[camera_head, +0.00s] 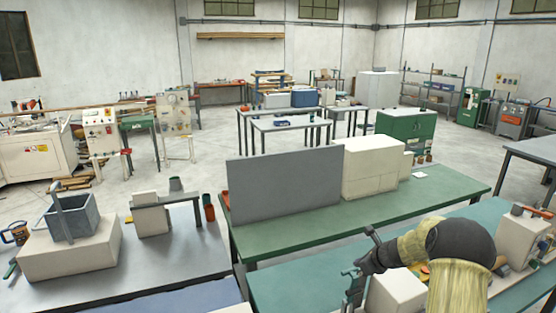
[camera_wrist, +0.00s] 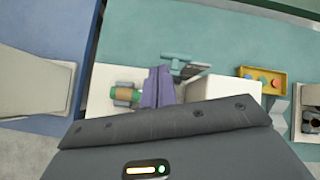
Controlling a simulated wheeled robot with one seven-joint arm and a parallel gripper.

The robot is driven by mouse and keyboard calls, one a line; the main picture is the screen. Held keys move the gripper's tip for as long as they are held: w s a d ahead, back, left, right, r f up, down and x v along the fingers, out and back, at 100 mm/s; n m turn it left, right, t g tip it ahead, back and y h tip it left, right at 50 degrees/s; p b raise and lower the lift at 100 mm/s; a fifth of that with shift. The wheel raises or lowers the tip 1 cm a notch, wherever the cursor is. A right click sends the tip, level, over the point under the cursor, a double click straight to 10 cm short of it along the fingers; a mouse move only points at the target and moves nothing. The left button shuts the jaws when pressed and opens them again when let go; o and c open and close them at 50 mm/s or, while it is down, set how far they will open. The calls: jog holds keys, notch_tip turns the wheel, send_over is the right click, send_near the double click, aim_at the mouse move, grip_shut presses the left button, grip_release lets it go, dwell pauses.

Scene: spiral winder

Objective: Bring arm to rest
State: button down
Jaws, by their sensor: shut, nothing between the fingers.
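My gripper (camera_wrist: 158,74) shows in the wrist view as two purple-grey fingers side by side, shut and empty, above the bench. A teal bracket (camera_wrist: 186,66) lies just beyond the fingertips. I cannot tell whether the fingers touch any of these.
A white block (camera_wrist: 212,89) stands right of the fingers, with a yellow tray (camera_wrist: 246,74) of coloured pieces beyond it. In the head view, a grey panel (camera_head: 285,187) and a cream cabinet (camera_head: 368,166) stand on the bench behind. A grey table (camera_head: 185,265) is at left.

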jog(key=s+a+r+n+g+h+b, duration=0.1)
jog(key=s+a+n+g+b, duration=0.3)
jog(key=s+a+n, duration=0.95)
jog(key=s+a+n+g+h+b, duration=0.1)
jog(key=s+n+h+b, duration=0.1)
jog(key=s+n, duration=1.2)
jog(key=s+f+b, duration=0.1)
jog(key=s, duration=0.7)
jog(key=shift+a+b, duration=0.25)
jog(key=shift+b, duration=0.1)
jog(key=shift+n, duration=0.25)
